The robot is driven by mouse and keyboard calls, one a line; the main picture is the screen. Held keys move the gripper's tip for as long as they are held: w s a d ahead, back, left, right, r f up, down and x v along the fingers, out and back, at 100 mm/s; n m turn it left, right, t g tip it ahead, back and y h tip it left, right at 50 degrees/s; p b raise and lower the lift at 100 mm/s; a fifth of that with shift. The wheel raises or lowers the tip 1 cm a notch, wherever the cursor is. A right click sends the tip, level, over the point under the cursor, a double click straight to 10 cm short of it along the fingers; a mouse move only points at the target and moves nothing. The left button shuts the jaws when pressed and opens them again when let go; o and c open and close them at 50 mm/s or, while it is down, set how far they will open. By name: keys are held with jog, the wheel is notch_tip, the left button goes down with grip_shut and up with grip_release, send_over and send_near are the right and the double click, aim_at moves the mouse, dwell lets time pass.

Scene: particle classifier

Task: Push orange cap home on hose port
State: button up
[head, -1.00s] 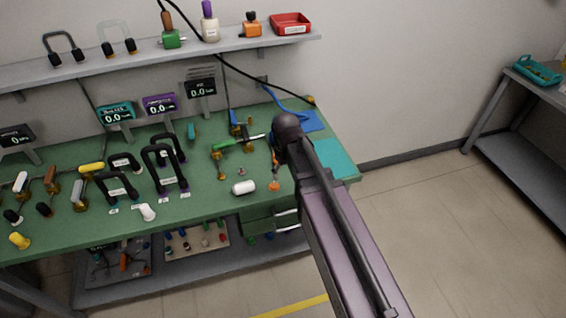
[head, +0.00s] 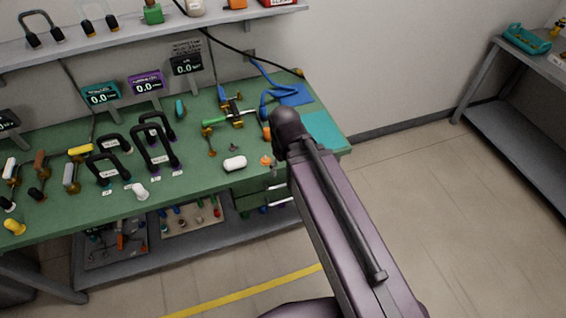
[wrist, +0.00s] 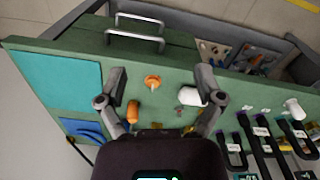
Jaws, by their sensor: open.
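A small orange cap (head: 265,160) stands on the green bench near its front edge, left of my arm. In the wrist view the orange cap (wrist: 152,82) shows between the fingers of my gripper (wrist: 161,73). The fingers are spread wide and touch nothing that I can make out. An orange cylinder (wrist: 132,112) lies beside the left finger; it also shows in the head view (head: 266,131). A brass fitting with blue and green parts (head: 234,112) stands farther back. I cannot tell which part is the hose port. My arm hides the gripper in the head view.
A white cylinder (wrist: 191,97) lies close to the right finger, with a small metal piece beside it. Several black handles (head: 155,145) stand to the left. A teal mat (head: 325,131) lies at the bench's right end. Drawer handles (wrist: 135,38) project from the bench front.

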dwell(0.7)
jog(key=w+d+m, duration=0.1)
jog(key=d+m, duration=0.5)
jog(key=d, duration=0.7)
jog(key=shift+w, duration=0.25)
dwell(1.8)
